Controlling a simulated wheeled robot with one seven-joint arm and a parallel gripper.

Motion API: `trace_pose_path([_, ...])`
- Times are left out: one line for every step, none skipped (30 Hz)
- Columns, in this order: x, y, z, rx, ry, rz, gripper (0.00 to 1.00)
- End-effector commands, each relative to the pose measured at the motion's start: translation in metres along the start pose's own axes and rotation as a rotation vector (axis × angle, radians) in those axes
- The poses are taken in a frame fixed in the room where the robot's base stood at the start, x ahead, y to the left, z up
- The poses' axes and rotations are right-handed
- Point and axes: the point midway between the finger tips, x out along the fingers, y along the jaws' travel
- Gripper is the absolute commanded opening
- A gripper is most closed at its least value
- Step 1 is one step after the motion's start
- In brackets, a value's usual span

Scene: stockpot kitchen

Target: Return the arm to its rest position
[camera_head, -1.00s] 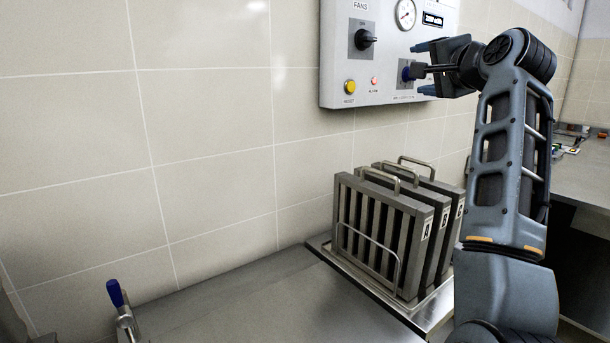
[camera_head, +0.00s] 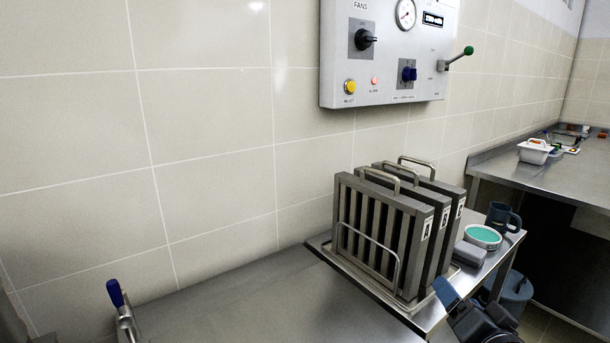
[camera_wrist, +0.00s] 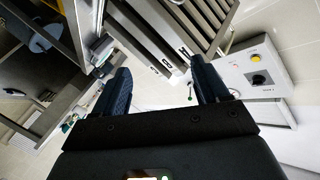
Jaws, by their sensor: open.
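My gripper (camera_head: 462,305) shows at the lower right of the head view, low beside the steel table's right end. In the wrist view my gripper (camera_wrist: 160,88) has its two dark blue fingers spread wide, with nothing between them. The rest of my arm is mostly below the head view. The control panel (camera_head: 385,85) on the tiled wall is clear of my gripper. Its blue knob (camera_head: 409,74), black knob (camera_head: 366,39) and green-tipped lever (camera_head: 457,58) are all uncovered.
Several slatted metal filters (camera_head: 385,240) stand in a rack near my gripper. A mug (camera_head: 503,216), a green-topped round dish (camera_head: 482,237) and a grey block (camera_head: 470,255) sit behind it. A bucket (camera_head: 516,293) is below. A white caddy (camera_head: 534,151) is on the far counter (camera_head: 560,182).

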Motion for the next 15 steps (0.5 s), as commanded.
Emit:
trace_pose_path([-0.02, 0.013, 0.017, -0.036, -0.01, 0.009, 0.74])
trace_pose_path([-0.03, 0.018, 0.024, -0.056, -0.012, 0.012, 0.74])
trace_pose_path([-0.045, 0.025, 0.033, -0.084, -0.013, 0.015, 0.74])
trace_pose_path([-0.056, 0.03, 0.04, -0.104, -0.016, 0.017, 0.74])
trace_pose_path([-0.067, 0.034, 0.046, -0.125, -0.018, 0.018, 0.74])
trace_pose_path([-0.082, 0.04, 0.054, -0.15, -0.022, 0.02, 0.74])
trace_pose_path([-0.093, 0.043, 0.06, -0.17, -0.024, 0.021, 0.74])
trace_pose_path([-0.105, 0.047, 0.065, -0.188, -0.027, 0.022, 0.74])
trace_pose_path([-0.12, 0.051, 0.071, -0.213, -0.03, 0.023, 0.74])
trace_pose_path([-0.132, 0.054, 0.076, -0.232, -0.034, 0.024, 0.74])
trace_pose_path([-0.144, 0.056, 0.081, -0.25, -0.036, 0.024, 0.74])
trace_pose_path([-0.16, 0.059, 0.087, -0.274, -0.041, 0.023, 0.74])
trace_pose_path([-0.172, 0.061, 0.09, -0.291, -0.045, 0.023, 0.74])
trace_pose_path([-0.184, 0.062, 0.094, -0.309, -0.047, 0.022, 0.74])
trace_pose_path([-0.2, 0.064, 0.098, -0.33, -0.052, 0.022, 0.74])
